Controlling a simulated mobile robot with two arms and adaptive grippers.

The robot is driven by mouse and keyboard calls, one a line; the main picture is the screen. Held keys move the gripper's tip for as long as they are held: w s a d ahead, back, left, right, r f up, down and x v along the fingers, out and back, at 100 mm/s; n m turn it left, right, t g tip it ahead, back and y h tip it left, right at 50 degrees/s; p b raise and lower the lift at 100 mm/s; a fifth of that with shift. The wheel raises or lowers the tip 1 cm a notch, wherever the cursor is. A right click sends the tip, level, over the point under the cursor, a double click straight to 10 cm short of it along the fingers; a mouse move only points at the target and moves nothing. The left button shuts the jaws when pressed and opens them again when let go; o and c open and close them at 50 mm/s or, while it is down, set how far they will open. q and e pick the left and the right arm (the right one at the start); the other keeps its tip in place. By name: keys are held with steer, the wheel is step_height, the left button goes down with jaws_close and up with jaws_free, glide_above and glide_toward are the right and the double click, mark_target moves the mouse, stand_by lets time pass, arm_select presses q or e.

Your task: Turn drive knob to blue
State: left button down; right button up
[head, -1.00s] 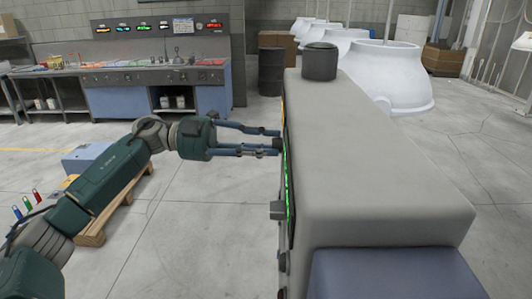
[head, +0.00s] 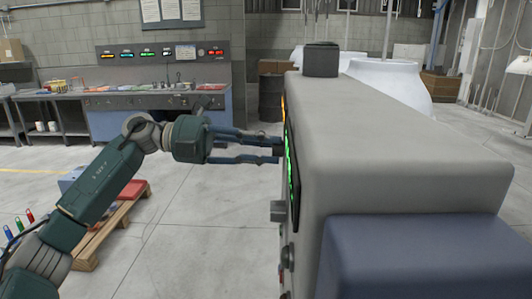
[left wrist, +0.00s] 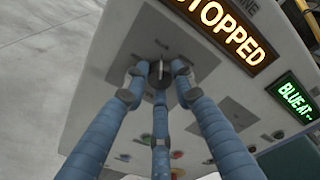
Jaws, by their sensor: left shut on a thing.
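The grey machine (head: 400,120) stands at the right of the head view, its panel side facing left. In the left wrist view its panel (left wrist: 115,75) has an orange display (left wrist: 225,35) reading STOPPED and a green display (left wrist: 293,97) reading BLUE AT --. My left gripper (head: 277,150) reaches this side from the left. In the left wrist view its three fingers (left wrist: 155,85) are shut around a dark knob (left wrist: 160,72) on the panel, which they partly hide. I cannot read the knob's markings. My right gripper is not in view.
Other small buttons (left wrist: 177,154) sit lower on the panel, and a grey block (head: 277,211) juts from the machine's side. A wooden pallet (head: 110,225) stands on the floor beyond my left arm. A workbench (head: 120,98) and white hoods (head: 385,85) are farther back.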

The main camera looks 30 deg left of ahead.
arm_select(q)
steer(key=shift+a+r, duration=0.1)
steer(key=shift+r, duration=0.05)
stand_by(0.3)
steer(key=c, duration=1.4)
jaws_free()
steer(key=shift+c, duration=0.2)
steer(key=f+v, duration=0.1)
steer(key=v, duration=1.1)
steer(key=shift+r, duration=0.35)
